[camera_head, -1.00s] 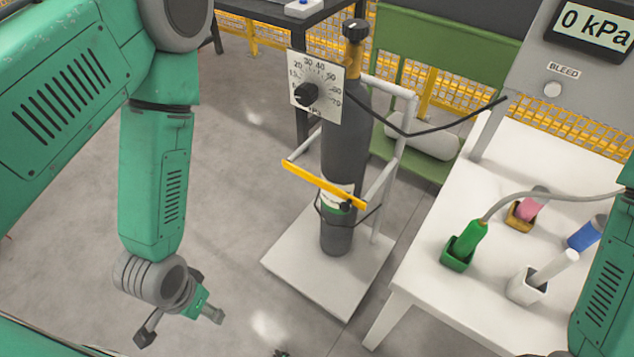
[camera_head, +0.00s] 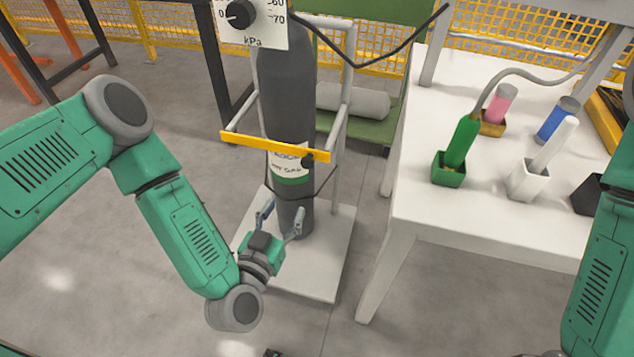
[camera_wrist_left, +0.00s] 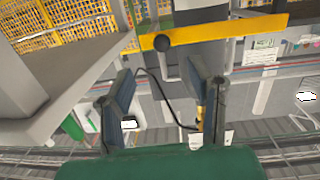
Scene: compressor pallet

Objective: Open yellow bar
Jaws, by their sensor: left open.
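The yellow bar (camera_head: 274,147) lies across the front of the dark gas cylinder (camera_head: 287,95), between the posts of the cart frame. A dark knob (camera_head: 308,160) sits near its right end. In the left wrist view the yellow bar (camera_wrist_left: 215,31) runs across the top with its dark knob (camera_wrist_left: 162,43). My left gripper (camera_head: 280,217) is open and empty, below the bar and in front of the cylinder's lower part. Its two fingers also show in the left wrist view (camera_wrist_left: 161,105), apart from the bar. My right gripper is out of view.
A white table (camera_head: 420,200) stands at the right with a green torch-like tool (camera_head: 462,142) and other coloured tools in small holders. The cart's white base plate (camera_head: 315,270) lies under the cylinder. A pressure dial (camera_head: 250,20) hangs above. Floor left of the cart is clear.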

